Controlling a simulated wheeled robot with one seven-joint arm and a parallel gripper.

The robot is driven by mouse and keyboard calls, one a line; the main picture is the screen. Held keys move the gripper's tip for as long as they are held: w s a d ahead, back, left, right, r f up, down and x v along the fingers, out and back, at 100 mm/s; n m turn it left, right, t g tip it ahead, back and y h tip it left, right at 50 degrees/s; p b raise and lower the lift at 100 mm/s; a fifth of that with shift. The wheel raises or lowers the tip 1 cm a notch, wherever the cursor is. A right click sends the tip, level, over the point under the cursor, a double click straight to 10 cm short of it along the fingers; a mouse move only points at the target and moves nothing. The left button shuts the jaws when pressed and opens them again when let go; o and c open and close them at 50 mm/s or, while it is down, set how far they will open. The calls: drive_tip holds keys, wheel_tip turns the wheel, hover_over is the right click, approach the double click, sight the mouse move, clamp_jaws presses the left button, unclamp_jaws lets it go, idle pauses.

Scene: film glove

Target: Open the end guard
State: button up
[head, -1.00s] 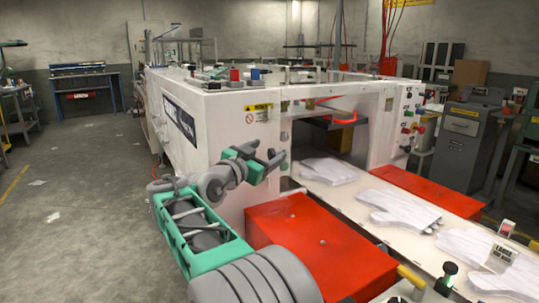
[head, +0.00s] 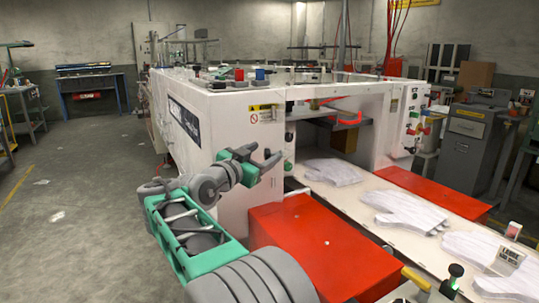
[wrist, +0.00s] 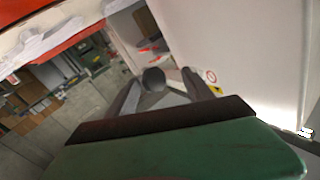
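The white machine (head: 232,132) stands ahead, with an opening in its near end. I cannot tell for sure which panel is the end guard; a red cover (head: 320,243) with a small pale knob sits low in front, beside the belt. My gripper (head: 276,162) is in front of the white end wall near the warning label (head: 263,113), left of the opening. Its two fingers are apart. In the wrist view my gripper (wrist: 160,84) also shows spread fingers, with a dark grey round shape between them that I cannot identify. The white wall is close by on the right there.
White gloves (head: 403,212) lie on the pale belt leading out of the opening. A second red cover (head: 430,192) lies beyond the belt. A grey cabinet (head: 468,140) stands at the right. The floor (head: 85,200) at left is mostly clear.

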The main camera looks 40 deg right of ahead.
drive_tip(key=w+a, duration=0.2)
drive_tip(key=a, duration=0.3)
drive_tip(key=shift+w+a, duration=0.25)
drive_tip(key=shift+a, duration=0.15)
drive_tip(key=shift+f+b, duration=0.15)
drive_tip(key=shift+b, duration=0.15)
